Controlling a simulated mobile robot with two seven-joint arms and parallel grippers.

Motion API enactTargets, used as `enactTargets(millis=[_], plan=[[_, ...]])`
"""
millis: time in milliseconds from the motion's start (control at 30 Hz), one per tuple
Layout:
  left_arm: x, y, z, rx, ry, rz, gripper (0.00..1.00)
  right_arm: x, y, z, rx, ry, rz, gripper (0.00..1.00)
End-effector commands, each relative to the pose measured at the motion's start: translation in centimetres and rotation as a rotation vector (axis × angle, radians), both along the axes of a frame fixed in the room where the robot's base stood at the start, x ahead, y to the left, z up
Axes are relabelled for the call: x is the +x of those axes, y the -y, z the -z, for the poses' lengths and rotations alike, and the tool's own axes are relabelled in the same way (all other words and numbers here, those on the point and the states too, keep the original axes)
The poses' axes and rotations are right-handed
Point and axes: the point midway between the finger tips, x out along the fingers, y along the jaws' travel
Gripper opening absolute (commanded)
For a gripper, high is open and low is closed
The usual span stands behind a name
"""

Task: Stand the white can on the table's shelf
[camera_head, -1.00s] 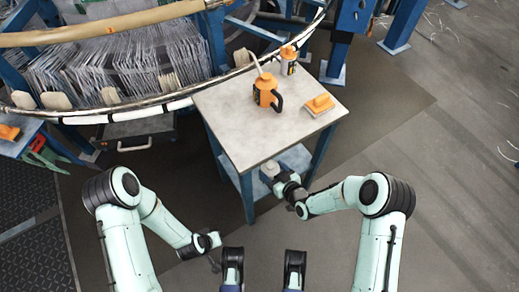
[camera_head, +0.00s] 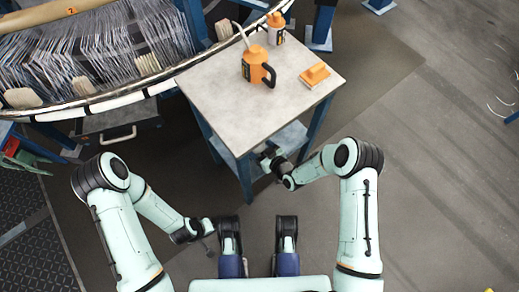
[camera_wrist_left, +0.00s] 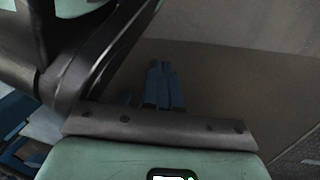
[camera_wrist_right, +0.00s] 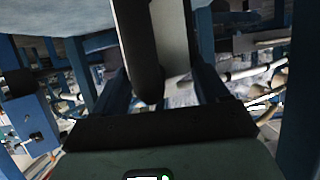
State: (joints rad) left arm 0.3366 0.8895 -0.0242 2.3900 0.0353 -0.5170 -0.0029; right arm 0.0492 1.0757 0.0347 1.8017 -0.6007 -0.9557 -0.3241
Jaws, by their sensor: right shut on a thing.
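The table (camera_head: 235,110) has a grey top and a lower shelf (camera_head: 287,141), seen in the head view below its right edge. My right gripper (camera_head: 266,158) reaches in at the table's front right side, between top and shelf. In the right wrist view, my right gripper (camera_wrist_right: 163,88) is shut on the white can (camera_wrist_right: 174,35), which has a dark strip beside its white part. The can's base and its gap to the shelf are hidden. My left gripper (camera_head: 208,226) hangs low, away from the table; in the left wrist view its blue fingers (camera_wrist_left: 161,86) are together and empty.
Blue table legs (camera_head: 243,178) stand near my right gripper. The loom (camera_head: 90,55) is at the back left.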

Motion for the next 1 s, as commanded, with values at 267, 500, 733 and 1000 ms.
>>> enactTargets(millis=[267, 500, 733, 1000], plan=[[-1.4, -0.2, 1.1, -0.003, -0.048, -0.005, 0.00, 0.1, 0.0, 2.0, 0.001, 0.003, 0.001, 0.26], [-1.7, -0.2, 1.3, -0.003, -0.056, -0.004, 0.00, 0.1, 0.0, 2.2, 0.001, 0.002, 0.001, 0.26], [-1.9, -0.3, 1.4, -0.003, -0.062, -0.005, 0.00, 0.0, 0.0, 2.3, 0.000, 0.000, 0.001, 1.00], [-1.6, -0.2, 1.1, -0.004, -0.052, -0.005, 0.00, 0.0, 0.0, 2.0, 0.000, 0.000, 0.001, 1.00]])
